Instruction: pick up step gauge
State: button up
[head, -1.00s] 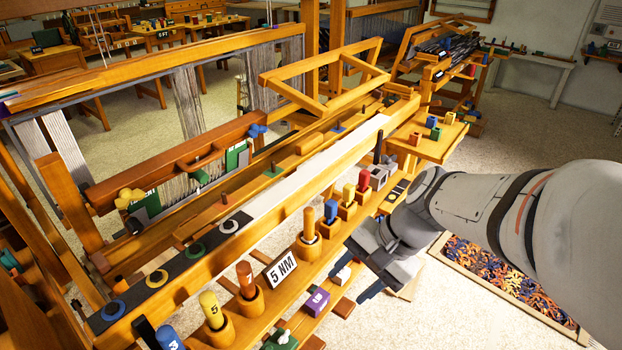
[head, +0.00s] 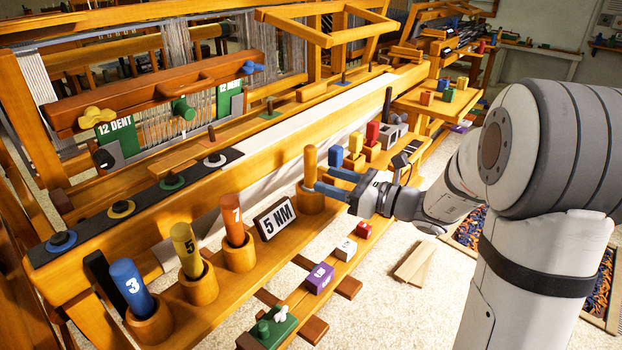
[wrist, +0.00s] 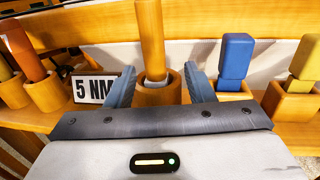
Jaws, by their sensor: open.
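A plain wooden peg (head: 310,163) stands upright in a round wooden cup (head: 311,201) on the loom's front shelf. No label names a step gauge, so I cannot tell for certain which piece it is. My gripper (head: 322,181) is open, with its blue fingers pointing at the peg. In the wrist view, the fingers (wrist: 160,73) flank the peg (wrist: 150,42) and cup (wrist: 160,93) left and right; contact is not clear. To the right, a stepped blue block (wrist: 236,60) and a yellow block (wrist: 304,58) stand in wooden holders.
A "5 NM" sign (head: 275,218) stands left of the cup. Numbered orange (head: 232,222), yellow (head: 185,248) and blue (head: 130,285) pegs stand in cups further left. The white-topped beam (head: 340,115) runs behind. A lower shelf holds a purple block (head: 320,278).

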aim_at(311, 176)
jog(key=x, duration=0.1)
jog(key=b+x, duration=0.1)
jog(key=x, duration=0.1)
jog(key=b+x, duration=0.1)
jog(key=x, duration=0.1)
jog(key=shift+s+a, duration=0.2)
jog(key=shift+a, duration=0.1)
grip_shut()
